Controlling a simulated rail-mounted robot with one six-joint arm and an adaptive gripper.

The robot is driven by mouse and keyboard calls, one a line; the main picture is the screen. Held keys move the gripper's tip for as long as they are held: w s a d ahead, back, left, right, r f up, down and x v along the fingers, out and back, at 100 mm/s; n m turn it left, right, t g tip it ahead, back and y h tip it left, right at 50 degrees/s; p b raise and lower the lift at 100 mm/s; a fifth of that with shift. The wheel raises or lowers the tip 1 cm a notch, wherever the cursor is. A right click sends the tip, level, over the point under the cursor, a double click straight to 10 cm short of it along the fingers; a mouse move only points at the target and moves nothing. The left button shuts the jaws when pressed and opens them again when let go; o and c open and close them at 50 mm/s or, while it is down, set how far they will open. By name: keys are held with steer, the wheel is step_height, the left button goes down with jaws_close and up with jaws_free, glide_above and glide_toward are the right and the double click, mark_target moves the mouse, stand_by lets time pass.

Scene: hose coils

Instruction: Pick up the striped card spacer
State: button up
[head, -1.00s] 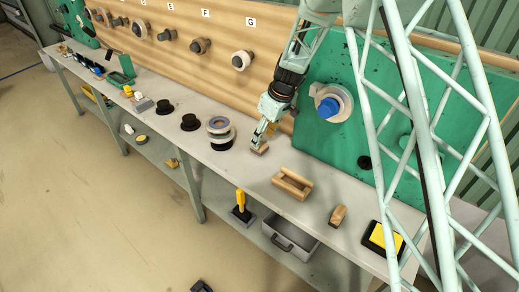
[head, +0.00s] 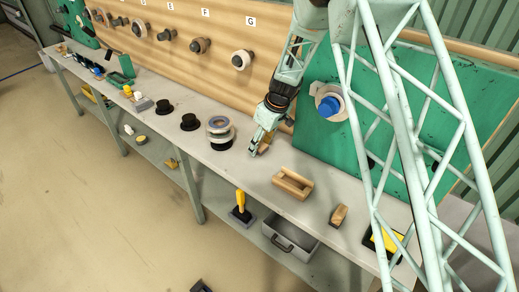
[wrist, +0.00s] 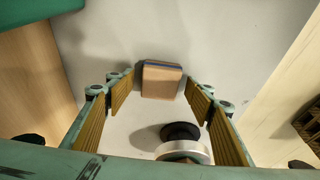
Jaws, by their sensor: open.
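The striped card spacer (wrist: 161,82) is a small tan block with dark and bluish layers along its far edge. In the wrist view it lies on the grey bench top, near the gap between my fingertips. My gripper (wrist: 160,90) is open, with one ribbed finger on each side and nothing gripped. In the head view my gripper (head: 256,148) is low over the bench at the spacer, which is mostly hidden behind the fingers. I cannot tell whether the fingers touch it.
A stack of rings (head: 219,129) stands left of my gripper, also low in the wrist view (wrist: 182,148). A green panel (head: 310,120) rises behind.

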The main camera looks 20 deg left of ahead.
mark_target(260, 146)
steer(key=shift+c, duration=0.5)
steer(key=c, duration=0.7)
steer(key=shift+c, duration=0.2)
step_height(260, 146, up, 10)
steer(key=p, duration=0.1)
stand_by(0.4)
